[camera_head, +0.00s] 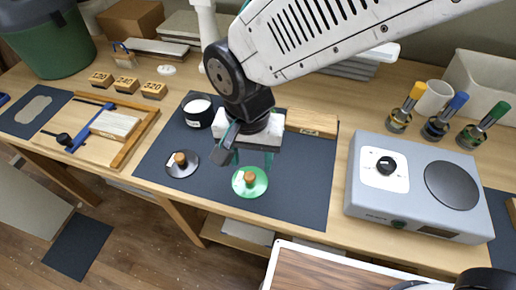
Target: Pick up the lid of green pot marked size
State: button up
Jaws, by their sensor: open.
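A round green lid (258,187) with a brown wooden knob lies flat on the dark mat (300,182), near its front edge. A similar black lid (176,170) with a wooden knob lies to its left. My gripper (246,156) is open and points down, just behind and above the green lid, apart from it as far as I can tell. A black pot (199,117) with a pale top stands left of my gripper. I can make out no green pot; my gripper and arm hide part of the mat. No size mark is readable on the green lid.
A grey hotplate unit (416,195) stands right of the mat. Several bottles with coloured tops (437,124) stand behind it. A wooden block (311,124) is at the mat's back edge. A wooden tray (122,143) lies left. The mat's right part is clear.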

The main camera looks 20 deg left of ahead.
aim_at(250, 176)
jog(key=shift+w+a+m, duration=0.1)
jog(key=shift+a+m, duration=0.1)
jog(key=shift+m, duration=0.2)
jog(key=shift+f, duration=0.15)
jog(key=f, duration=0.7)
jog(key=shift+w+a+f, duration=0.2)
jog(key=shift+w+a, duration=0.05)
jog(key=shift+w, duration=0.1)
jog(key=c, duration=1.1)
